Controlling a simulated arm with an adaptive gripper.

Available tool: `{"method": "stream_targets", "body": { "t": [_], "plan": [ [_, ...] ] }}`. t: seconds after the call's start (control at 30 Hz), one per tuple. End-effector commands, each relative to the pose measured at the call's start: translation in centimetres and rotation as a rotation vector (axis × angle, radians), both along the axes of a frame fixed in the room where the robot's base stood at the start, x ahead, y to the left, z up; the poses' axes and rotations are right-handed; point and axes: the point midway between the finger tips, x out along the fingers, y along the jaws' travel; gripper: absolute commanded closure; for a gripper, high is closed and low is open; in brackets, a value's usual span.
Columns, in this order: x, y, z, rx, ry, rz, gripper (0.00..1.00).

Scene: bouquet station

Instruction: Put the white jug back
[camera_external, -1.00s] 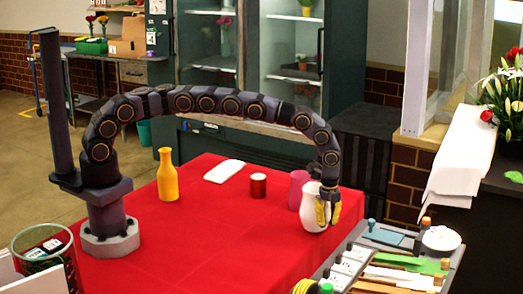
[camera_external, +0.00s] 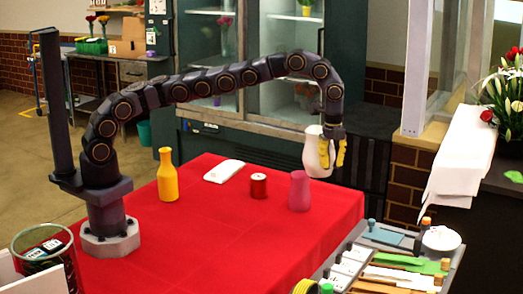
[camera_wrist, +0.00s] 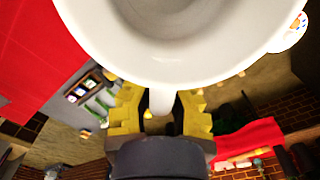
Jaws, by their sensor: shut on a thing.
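The white jug (camera_external: 316,153) hangs in the air above the right back part of the red table in the external view. My gripper (camera_external: 334,153) has yellow fingers and is shut on the jug's handle, at the jug's right side. In the wrist view the jug (camera_wrist: 170,65) fills the top, with its open mouth showing. Its handle (camera_wrist: 161,100) runs down between the yellow fingers of my gripper (camera_wrist: 158,112). The jug looks about upright.
On the red table (camera_external: 230,240) stand a pink vase (camera_external: 299,191) just below and left of the jug, a red can (camera_external: 258,186), a yellow bottle (camera_external: 167,176) and a white flat object (camera_external: 224,171). A tool tray (camera_external: 385,262) is at the front right.

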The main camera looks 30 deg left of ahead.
Motion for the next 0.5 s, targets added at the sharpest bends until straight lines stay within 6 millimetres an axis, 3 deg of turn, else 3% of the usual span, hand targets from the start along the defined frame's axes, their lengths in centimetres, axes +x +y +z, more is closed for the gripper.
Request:
{"method": "stream_targets", "body": {
  "t": [0.1,0.5],
  "plan": [
    [0.1,0.1,1.2,0.001,-0.002,0.002,1.00],
    [2.9,2.6,1.4,0.007,-0.002,0.188,1.00]
  ]
}}
